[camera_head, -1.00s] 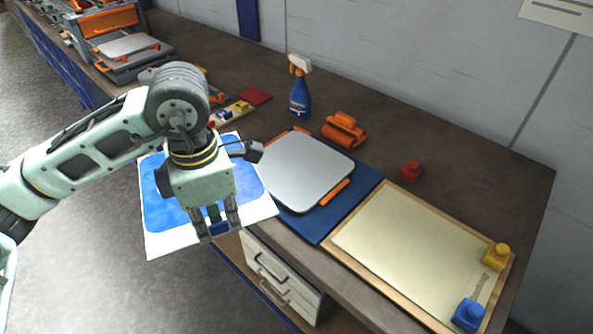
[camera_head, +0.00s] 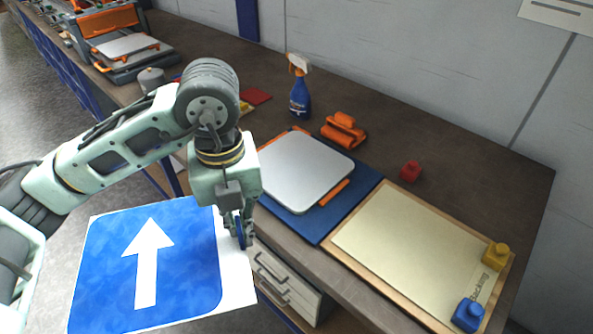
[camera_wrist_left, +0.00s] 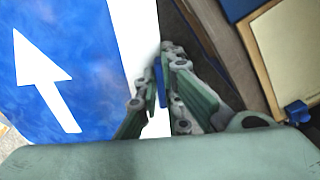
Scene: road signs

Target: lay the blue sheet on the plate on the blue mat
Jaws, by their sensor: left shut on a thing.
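The blue sheet (camera_head: 190,262) has a white arrow and a white border. My left gripper (camera_head: 241,240) is shut on its right edge and holds it in the air in front of the bench, left of the drawers. The sheet also shows in the left wrist view (camera_wrist_left: 85,50), with the left gripper (camera_wrist_left: 163,92) at its white border. The silver-grey plate (camera_head: 303,165) lies on the blue mat (camera_head: 333,222) on the bench, with orange strips at its edges. The plate is empty. My right gripper is not in view.
A wood-framed cream board (camera_head: 400,235) lies right of the mat, with a yellow block (camera_head: 496,256) and a blue block (camera_head: 468,315) on it. Drawers (camera_head: 285,280) are below the bench edge.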

